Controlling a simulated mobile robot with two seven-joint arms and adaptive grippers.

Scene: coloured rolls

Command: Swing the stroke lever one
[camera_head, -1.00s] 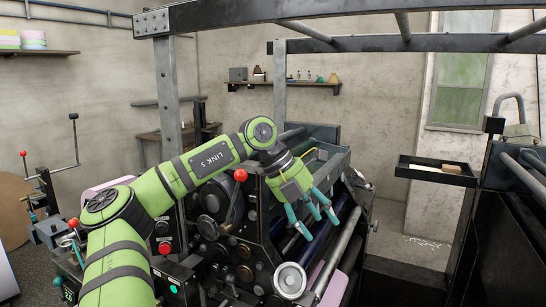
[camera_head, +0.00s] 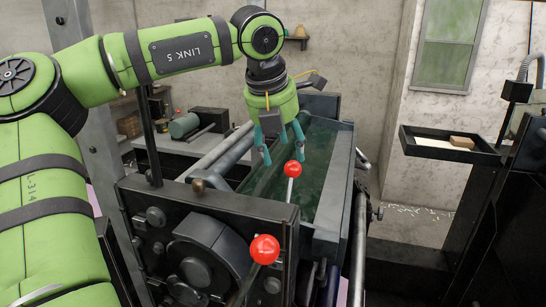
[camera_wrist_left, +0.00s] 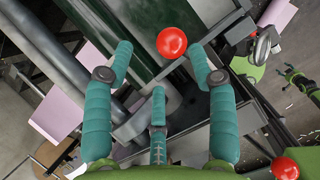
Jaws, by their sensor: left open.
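Two levers with red ball knobs show on the machine; I cannot tell which is the stroke lever. The farther red knob (camera_head: 292,169) stands upright on a pale rod near the tank. The nearer red knob (camera_head: 264,249) is lower, in front of the dark side plate. My left gripper (camera_head: 285,156) is open and empty, teal fingers pointing down close to the farther knob. In the left wrist view a red knob (camera_wrist_left: 172,42) appears between the spread fingertips of the left gripper (camera_wrist_left: 160,55), with no clear contact. Another red knob (camera_wrist_left: 286,168) is at lower right.
The machine's dark side plate (camera_head: 210,207) and round housings lie below the gripper. A green-lined tank (camera_head: 325,165) is behind it. A black tray (camera_head: 450,151) is at right. In the wrist view, a small green-and-dark shape (camera_wrist_left: 300,85) at right may be my right arm.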

